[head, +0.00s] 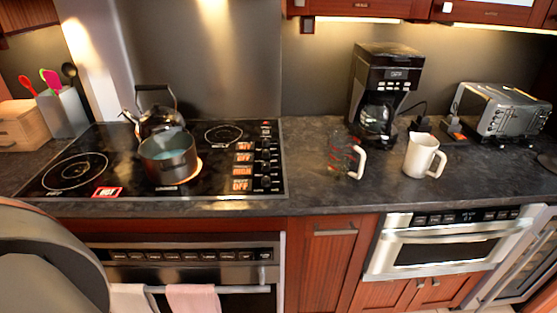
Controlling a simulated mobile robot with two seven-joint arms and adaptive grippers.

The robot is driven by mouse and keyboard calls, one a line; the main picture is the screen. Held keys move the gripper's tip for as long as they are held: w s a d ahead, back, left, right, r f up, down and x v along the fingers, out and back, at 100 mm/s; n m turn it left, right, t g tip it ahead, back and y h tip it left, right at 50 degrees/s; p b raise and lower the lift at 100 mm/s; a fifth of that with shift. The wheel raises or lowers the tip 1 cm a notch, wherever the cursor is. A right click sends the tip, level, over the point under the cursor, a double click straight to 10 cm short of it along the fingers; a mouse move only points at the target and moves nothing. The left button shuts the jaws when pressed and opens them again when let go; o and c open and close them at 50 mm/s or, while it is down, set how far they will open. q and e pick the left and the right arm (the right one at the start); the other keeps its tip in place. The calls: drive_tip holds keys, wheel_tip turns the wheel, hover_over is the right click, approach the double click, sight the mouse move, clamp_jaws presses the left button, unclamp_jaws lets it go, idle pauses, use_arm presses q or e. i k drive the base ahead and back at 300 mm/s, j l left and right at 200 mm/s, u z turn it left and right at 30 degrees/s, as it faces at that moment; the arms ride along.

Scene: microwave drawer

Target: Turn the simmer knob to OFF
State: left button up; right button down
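The black glass cooktop (130,190) lies at the left of the counter. A column of small black knobs (265,168) runs along its right side. Lit red labels stand left of the knobs; the upper two (244,147) and the lowest (241,184) appear to read OFF, and one between them (242,171) appears to read HIGH. Which knob is the simmer knob is too small to tell. A teal-lined pot (168,160) sits on the front burner (196,170), which glows orange. A red HOT sign (107,192) is lit at the front edge. Neither gripper shows.
A kettle (157,118) stands behind the pot. Right of the cooktop are a glass measuring jug (342,158), a white pitcher (420,158), a coffee maker (378,95) and a toaster (500,110). Counter around the jug is clear. A large grey part of mine fills the lower left.

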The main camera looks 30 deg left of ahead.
sight(266, 168)
drive_tip(key=u, duration=1.3)
